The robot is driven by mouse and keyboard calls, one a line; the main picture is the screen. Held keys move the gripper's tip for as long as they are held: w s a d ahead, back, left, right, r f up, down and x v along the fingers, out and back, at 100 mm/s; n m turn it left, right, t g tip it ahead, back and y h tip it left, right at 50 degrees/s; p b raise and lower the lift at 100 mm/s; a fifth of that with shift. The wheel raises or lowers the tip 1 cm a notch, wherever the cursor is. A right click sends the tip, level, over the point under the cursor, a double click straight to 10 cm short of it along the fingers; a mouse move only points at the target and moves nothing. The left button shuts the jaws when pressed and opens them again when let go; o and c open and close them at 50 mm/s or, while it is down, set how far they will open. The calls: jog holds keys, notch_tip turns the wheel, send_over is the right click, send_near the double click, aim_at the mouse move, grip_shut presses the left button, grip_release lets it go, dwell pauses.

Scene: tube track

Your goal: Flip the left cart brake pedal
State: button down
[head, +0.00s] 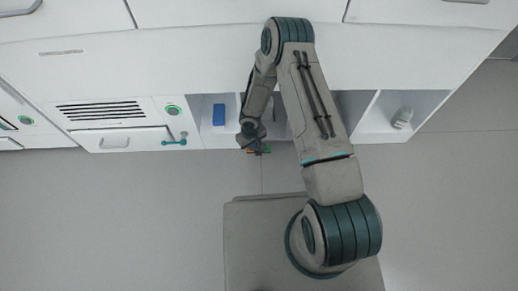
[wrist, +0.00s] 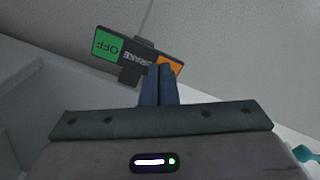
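The brake pedal shows in the wrist view as a dark bar with a green OFF end (wrist: 108,44), the word BRAKE in its middle and an orange end (wrist: 169,65). My gripper (wrist: 159,68) has its two fingers together, with nothing seen between them. The fingertips overlap the orange end in the picture and hide part of it; I cannot tell whether they touch. In the head view the pedal (head: 265,150) is a small coloured piece at the cart's lower front edge, just below my gripper (head: 250,143), mostly hidden.
The white cart has open compartments holding a blue box (head: 219,115) and a pale grey object (head: 402,117). To the left are a vented panel (head: 100,111), a round green-lit button (head: 173,110) and a teal handle (head: 175,141). Grey floor in front is free left of my base.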

jog(key=shift+f, duration=0.1)
jog(key=shift+r+p, duration=2.15)
jog(key=shift+r, duration=1.4)
